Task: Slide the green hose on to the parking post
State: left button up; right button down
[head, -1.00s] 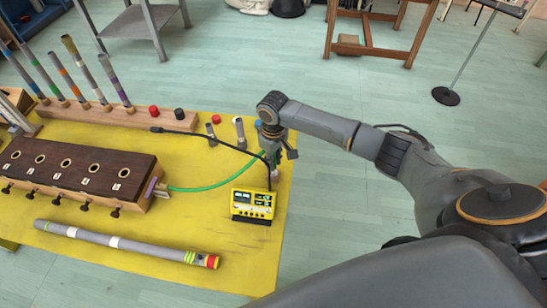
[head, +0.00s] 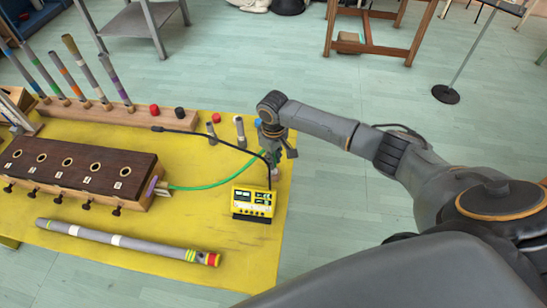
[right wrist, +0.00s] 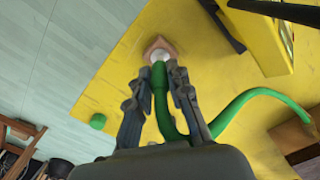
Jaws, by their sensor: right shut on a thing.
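The green hose (head: 210,186) runs from the end of the dark wooden box to my right gripper (head: 272,155). In the right wrist view the right gripper (right wrist: 160,78) is shut on the hose (right wrist: 160,88) close to its free end. A pale post (right wrist: 159,55) on a round wooden base (right wrist: 158,44) shows just beyond the hose end, in line with it. I cannot tell whether the hose end touches the post or sits around it. In the head view my gripper mostly hides this spot. My left gripper is not in view.
A yellow device (head: 252,203) with a black cable stands just in front of the gripper. The wooden box (head: 80,170), a long grey tube (head: 125,242) and a rack of tubes (head: 95,115) occupy the yellow mat (head: 205,228). Short pegs (head: 240,130) stand left of the gripper.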

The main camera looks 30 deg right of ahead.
jog(key=shift+p, duration=0.45)
dwell(1.0)
jog(key=shift+p, duration=0.3)
jog(key=shift+f+b, duration=0.6)
jog(key=shift+f, duration=0.85)
jog(key=c, duration=1.2)
grip_release()
jog(key=shift+o, duration=0.2)
notch_tip(320, 180, up, 12)
